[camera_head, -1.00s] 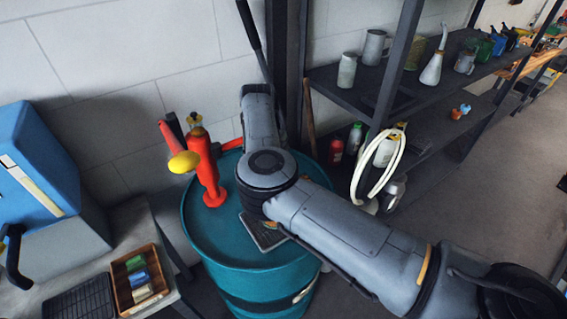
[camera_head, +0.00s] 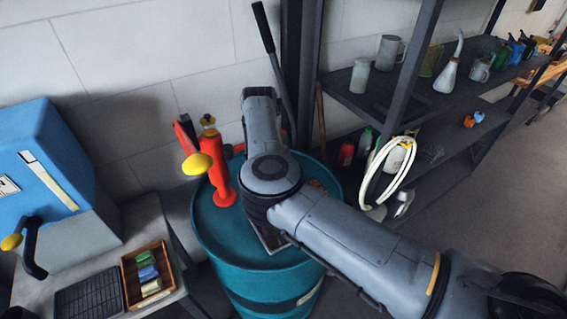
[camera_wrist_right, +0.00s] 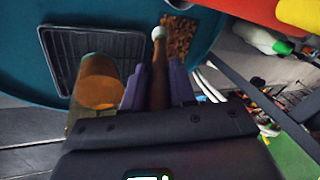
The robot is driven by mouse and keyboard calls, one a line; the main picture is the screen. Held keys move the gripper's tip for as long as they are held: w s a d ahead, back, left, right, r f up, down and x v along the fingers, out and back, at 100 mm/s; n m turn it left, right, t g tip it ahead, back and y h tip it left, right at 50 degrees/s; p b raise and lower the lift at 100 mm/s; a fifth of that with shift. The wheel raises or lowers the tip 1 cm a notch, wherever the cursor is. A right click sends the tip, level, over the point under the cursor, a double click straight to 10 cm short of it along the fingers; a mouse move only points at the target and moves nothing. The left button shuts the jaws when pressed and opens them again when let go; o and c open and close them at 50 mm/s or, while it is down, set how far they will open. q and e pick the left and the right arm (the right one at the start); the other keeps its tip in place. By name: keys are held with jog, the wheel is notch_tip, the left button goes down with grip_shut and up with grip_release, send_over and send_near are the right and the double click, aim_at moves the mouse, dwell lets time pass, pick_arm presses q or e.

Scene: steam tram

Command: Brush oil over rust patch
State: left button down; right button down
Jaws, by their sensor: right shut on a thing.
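A brown, rough rust patch (camera_wrist_right: 180,36) lies on the teal drum's top in the right wrist view. A sliver of it shows beside my arm in the head view (camera_head: 316,184). My right gripper (camera_wrist_right: 158,85) is shut on a brush (camera_wrist_right: 158,62) with a brown wooden handle and a pale tip. The tip appears close to the patch's left edge; I cannot tell whether it touches. An amber oil jar (camera_wrist_right: 100,82) stands left of the fingers. In the head view my right arm hides the gripper, brush and jar. My left gripper is not in view.
A dark ribbed tray (camera_wrist_right: 80,45) lies on the drum (camera_head: 222,240). A red pump (camera_head: 219,170) with a yellow knob stands at the drum's left. A shelf (camera_head: 365,100) with cans is on the right. A bench with a wooden box (camera_head: 146,275) is at left.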

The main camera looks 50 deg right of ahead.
notch_tip(320, 180, up, 5)
jog(key=p, duration=0.3)
jog(key=shift+r+p, duration=0.1)
jog(key=shift+p, duration=0.2)
jog(key=shift+r, duration=0.2)
notch_tip(320, 180, up, 2)
jog(key=shift+r+p, duration=0.2)
jog(key=shift+p, duration=0.95)
jog(key=shift+r, duration=0.25)
